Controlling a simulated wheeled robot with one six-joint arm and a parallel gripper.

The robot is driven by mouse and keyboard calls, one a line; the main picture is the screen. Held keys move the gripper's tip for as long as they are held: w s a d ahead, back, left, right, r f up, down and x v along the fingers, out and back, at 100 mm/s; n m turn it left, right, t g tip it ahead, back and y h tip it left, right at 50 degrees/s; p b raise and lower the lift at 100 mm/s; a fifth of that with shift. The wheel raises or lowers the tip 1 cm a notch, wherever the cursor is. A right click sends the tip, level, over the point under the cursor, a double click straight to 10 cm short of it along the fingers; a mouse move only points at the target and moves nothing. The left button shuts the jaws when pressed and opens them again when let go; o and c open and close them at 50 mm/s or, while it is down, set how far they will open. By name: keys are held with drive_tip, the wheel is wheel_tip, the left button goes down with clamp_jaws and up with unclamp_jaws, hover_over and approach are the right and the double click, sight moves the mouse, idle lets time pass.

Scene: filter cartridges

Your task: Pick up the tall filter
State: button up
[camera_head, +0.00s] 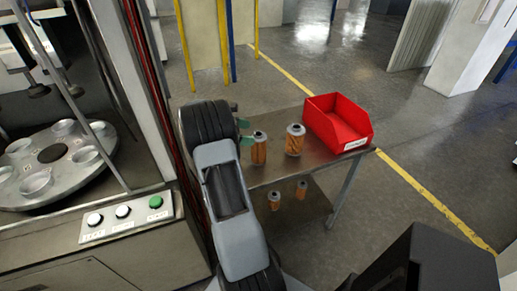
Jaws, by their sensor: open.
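Two filters with grey caps and orange pleated sides stand upright on the metal table. The left filter (259,151) looks slimmer. The right filter (294,143) looks wider, and both show nearly the same height, so I cannot tell for certain which is the tall one. My gripper (246,132), with greenish fingertips, is open at the table's left side, just left of the left filter. Its fingers seem apart from that filter, but the exact gap is unclear. My arm hides the left part of the table.
A red bin (338,121) with a white label stands at the table's back right. Two smaller filter shapes (274,202) show on the lower shelf (290,217). A machine with a round turntable (60,160) and a button panel (125,215) stands left. The floor on the right is open.

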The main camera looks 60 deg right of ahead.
sight(259, 133)
drive_tip(key=shift+p+x, duration=0.4)
drive_tip(key=shift+x, duration=2.15)
drive_tip(key=shift+a, duration=0.1)
drive_tip(key=shift+c, duration=0.4)
drive_tip(key=c, duration=1.2)
drive_tip(key=shift+o, duration=0.2)
